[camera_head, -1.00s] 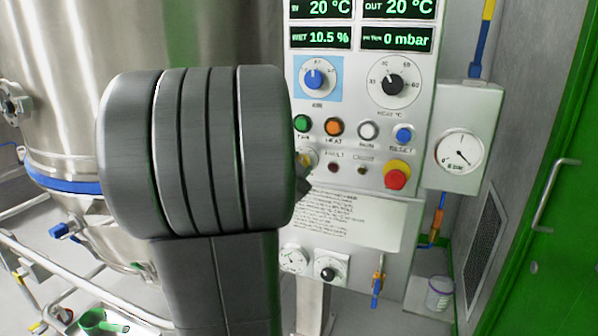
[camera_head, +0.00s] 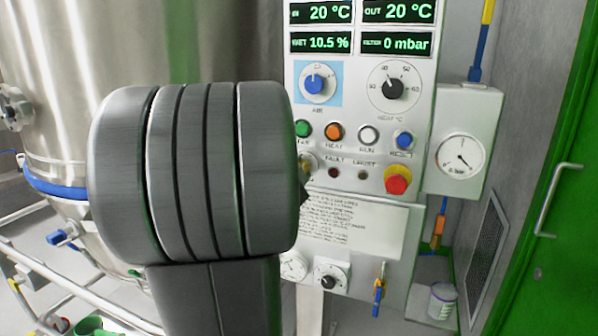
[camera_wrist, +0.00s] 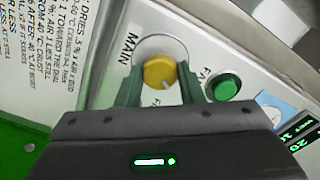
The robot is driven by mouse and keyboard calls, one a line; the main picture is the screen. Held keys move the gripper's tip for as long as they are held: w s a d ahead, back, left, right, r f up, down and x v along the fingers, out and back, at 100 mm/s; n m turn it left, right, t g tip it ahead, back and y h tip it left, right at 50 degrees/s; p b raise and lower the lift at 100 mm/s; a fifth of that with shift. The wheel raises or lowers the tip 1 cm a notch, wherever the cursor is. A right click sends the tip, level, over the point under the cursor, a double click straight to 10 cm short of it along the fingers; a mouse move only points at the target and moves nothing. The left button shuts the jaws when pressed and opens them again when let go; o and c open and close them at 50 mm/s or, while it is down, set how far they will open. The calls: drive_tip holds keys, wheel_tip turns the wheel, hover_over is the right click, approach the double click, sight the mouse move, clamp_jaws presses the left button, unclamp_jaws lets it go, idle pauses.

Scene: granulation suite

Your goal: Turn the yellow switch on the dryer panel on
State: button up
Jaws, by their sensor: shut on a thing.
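The yellow switch (camera_wrist: 159,71) is a round knob on a pale disc marked MAIN in the wrist view. A white mark on its face points down and slightly right in that picture. My gripper (camera_wrist: 161,82) has one finger on each side of the knob and is shut on it. In the head view, the dryer panel (camera_head: 345,150) stands upright right of my arm. Only a sliver of the yellow switch (camera_head: 308,163) shows there, at the edge of my arm. The fingers are mostly hidden in that view.
Beside the switch is the green FAN button (camera_wrist: 228,87). Orange (camera_head: 333,131), white and blue buttons and a red emergency stop (camera_head: 397,180) sit to the right. A pressure gauge box (camera_head: 460,152) and a green door (camera_head: 555,200) lie farther right; a steel vessel (camera_head: 60,80) stands left.

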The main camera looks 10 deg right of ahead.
drive_tip(key=o, duration=1)
drive_tip(key=p+v, duration=0.1)
drive_tip(key=v, duration=1.2)
drive_tip(key=shift+s+a, duration=0.25)
drive_tip(key=shift+s, duration=0.1)
drive_tip(key=x, duration=1.4)
drive_tip(key=shift+b, duration=0.45)
